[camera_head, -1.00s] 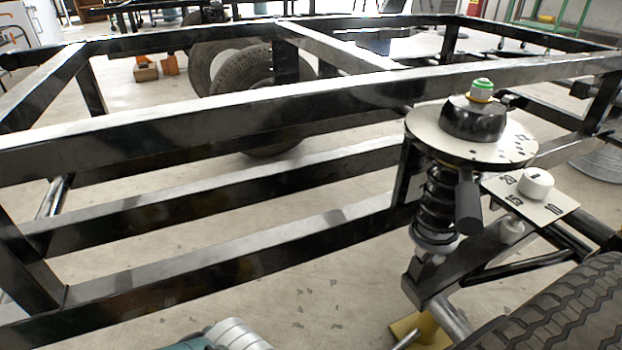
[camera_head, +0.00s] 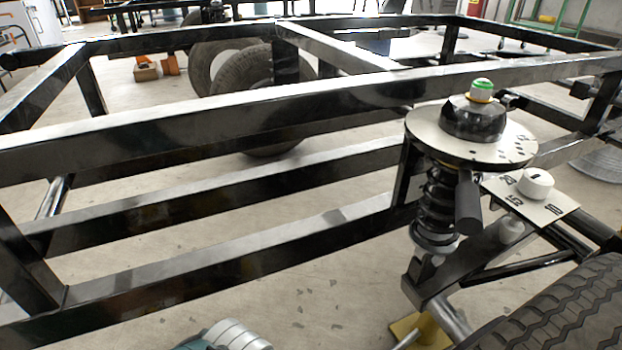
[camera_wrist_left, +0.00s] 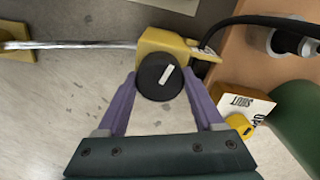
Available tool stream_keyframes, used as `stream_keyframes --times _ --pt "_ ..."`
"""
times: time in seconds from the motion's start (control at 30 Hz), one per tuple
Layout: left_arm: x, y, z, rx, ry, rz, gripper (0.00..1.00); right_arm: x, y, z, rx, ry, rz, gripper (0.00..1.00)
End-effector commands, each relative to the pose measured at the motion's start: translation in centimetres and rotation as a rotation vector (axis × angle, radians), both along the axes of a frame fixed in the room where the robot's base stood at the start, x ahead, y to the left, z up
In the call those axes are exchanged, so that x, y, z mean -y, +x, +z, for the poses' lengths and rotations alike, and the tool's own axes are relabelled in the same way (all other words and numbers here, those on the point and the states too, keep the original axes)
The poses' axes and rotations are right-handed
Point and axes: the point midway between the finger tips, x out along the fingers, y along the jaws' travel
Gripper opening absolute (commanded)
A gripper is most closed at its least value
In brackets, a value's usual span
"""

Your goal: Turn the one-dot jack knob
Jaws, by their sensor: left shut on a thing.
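A round black knob (camera_wrist_left: 160,77) with a white bar mark sits on a yellow block (camera_wrist_left: 160,44) in the left wrist view. A shiny rod runs left from the block to another yellow piece (camera_wrist_left: 18,42). My left gripper (camera_wrist_left: 160,80) has its purple fingers on both sides of the black knob and is shut on it. No dot is readable on the knob or block. In the head view, a yellow piece (camera_head: 421,331) shows low under the suspension; the knob and left gripper are not seen there. My right gripper is in neither view.
A yellow knob (camera_wrist_left: 238,125) beside a white lettered plate stands right of my gripper. In the head view, the coil spring (camera_head: 438,205), round top plate (camera_head: 440,140), white dial (camera_head: 536,183), tire (camera_head: 565,315) and black frame (camera_head: 200,125) crowd the area.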

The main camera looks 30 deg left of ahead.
Motion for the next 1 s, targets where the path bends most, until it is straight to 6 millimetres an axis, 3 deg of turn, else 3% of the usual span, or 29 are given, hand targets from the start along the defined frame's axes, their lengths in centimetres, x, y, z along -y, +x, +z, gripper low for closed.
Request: stream_keyframes --times 0.6,0.63,0.87,1.0 --pt "-0.07 -0.12 -0.11 -0.001 0.002 0.041 0.13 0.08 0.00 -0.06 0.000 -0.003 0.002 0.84" --pt "-0.07 -0.12 -0.11 -0.001 0.002 0.041 0.71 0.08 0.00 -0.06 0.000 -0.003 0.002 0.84" --pt "-0.05 -0.06 -0.06 -0.001 0.000 0.040 0.97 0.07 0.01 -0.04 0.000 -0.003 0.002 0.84" --pt "-0.02 -0.03 -0.04 -0.001 0.000 0.040 0.99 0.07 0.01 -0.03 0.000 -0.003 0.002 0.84"
